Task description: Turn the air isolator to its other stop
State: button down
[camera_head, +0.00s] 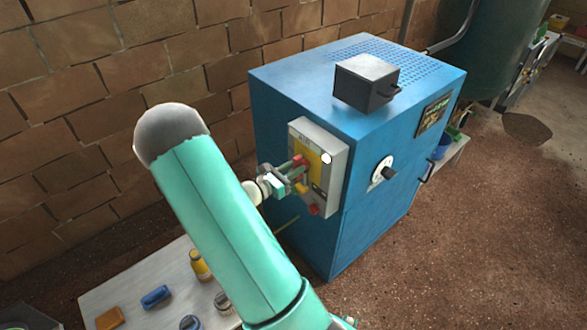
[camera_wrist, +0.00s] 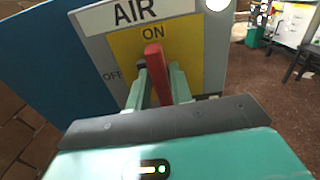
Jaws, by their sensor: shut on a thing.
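The air isolator (camera_head: 335,165) is a grey box with a yellow plate on the side of the blue cabinet. In the wrist view its plate (camera_wrist: 125,50) reads AIR above, ON at the top and OFF at the left. Its red handle (camera_wrist: 153,60) stands nearly upright, pointing at ON; it also shows in the head view (camera_head: 299,160). My gripper (camera_head: 293,174) is at the handle. In the wrist view my gripper (camera_wrist: 157,88) has a finger on each side of the handle and is shut on it. The handle's lower part is hidden by my gripper.
The blue cabinet (camera_head: 285,100) carries a dark box (camera_head: 367,82) on top and a dial knob (camera_head: 385,172) on its front. A red knob (camera_head: 313,210) sits low on the isolator. A low table (camera_head: 150,285) with small items stands at the lower left.

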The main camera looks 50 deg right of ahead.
jog(key=shift+w+f+n, duration=0.15)
jog(key=shift+n, duration=2.8)
jog(key=shift+w+f+n, duration=0.15)
jog(key=shift+f+n, duration=0.05)
jog(key=shift+n, duration=2.7)
jog(key=shift+w+f+n, duration=0.15)
jog(key=shift+n, duration=2.8)
jog(key=c, duration=1.4)
grip_release()
jog(key=shift+o, duration=0.2)
jog(key=v, duration=1.3)
jog(key=shift+a, duration=0.4)
